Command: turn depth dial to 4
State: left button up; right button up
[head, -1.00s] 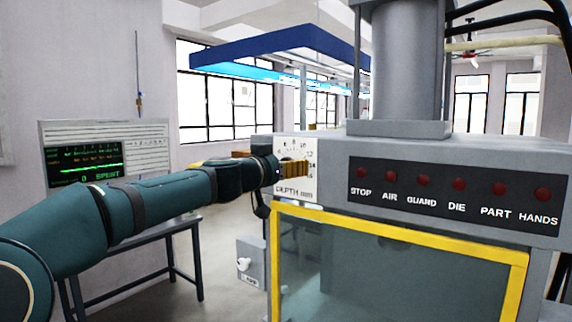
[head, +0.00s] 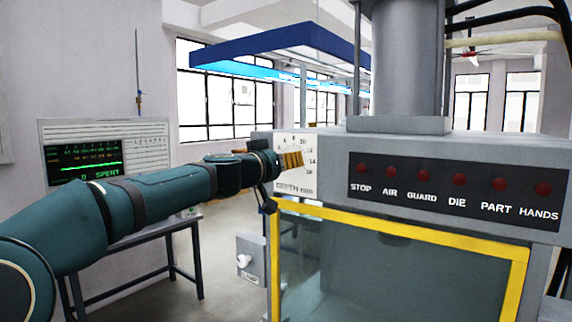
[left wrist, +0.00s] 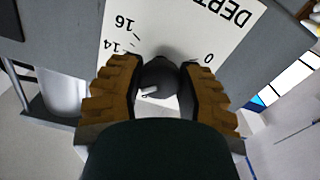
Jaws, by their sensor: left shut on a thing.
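The white depth dial plate (head: 303,183) is on the upper left front of the grey press, with numbers around its upper part and "DEPTH mm" below. My left gripper (head: 292,160) reaches it from the left and covers its middle. In the left wrist view, the two ridged brown fingers of my left gripper (left wrist: 160,88) are closed on both sides of the dark round dial knob (left wrist: 160,72). A white pointer mark (left wrist: 149,91) on the knob points to the lower left there. The numbers it points toward are hidden by the left finger. My right gripper is not in view.
A black label panel with red lamps (head: 458,190) is right of the dial. A yellow-framed clear guard (head: 400,229) is below. A lamp switch box (head: 250,262) hangs at the press's left side. A monitor (head: 84,163) and table stand at the left.

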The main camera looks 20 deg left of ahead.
pick_arm(q)
jog(key=n, duration=0.4)
jog(key=shift+n+b, duration=0.3)
jog(key=shift+b, duration=0.05)
jog(key=n, duration=1)
jog(key=shift+n, duration=0.4)
jog(key=n+p, duration=0.1)
jog(key=n, duration=0.4)
jog(key=shift+n, duration=0.3)
jog(key=o, duration=1.2)
